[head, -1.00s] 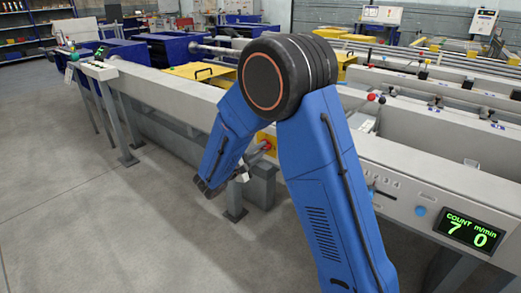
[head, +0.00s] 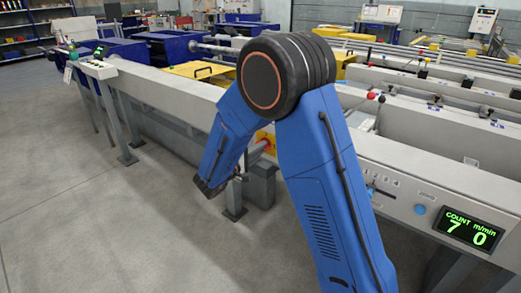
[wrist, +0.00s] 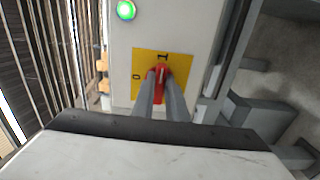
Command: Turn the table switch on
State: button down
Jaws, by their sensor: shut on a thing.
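The table switch is a red handle (wrist: 161,71) on a yellow plate (wrist: 142,63) marked 0 and 1, fixed to a pale panel. My gripper (wrist: 160,80) is shut on the red handle, with one grey finger on each side. In the wrist view the handle lies in line with the 1 at the top of the plate, and the 0 is at the left. A round green lamp (wrist: 126,10) glows above the plate. In the head view the yellow plate (head: 270,138) is partly hidden by my blue arm.
The long grey runout table (head: 180,91) runs across the head view. A display (head: 470,228) at right reads count 7 and 0 m/min. Blue bins (head: 112,51) and a yellow cover (head: 195,69) lie beyond the table. The floor at left is clear.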

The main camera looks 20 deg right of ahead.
jog(key=shift+f, duration=0.1)
jog(key=c, duration=1.8)
grip_release()
jog(key=shift+o, duration=0.2)
jog(key=v, duration=1.7)
jog(key=shift+s+a, duration=0.15)
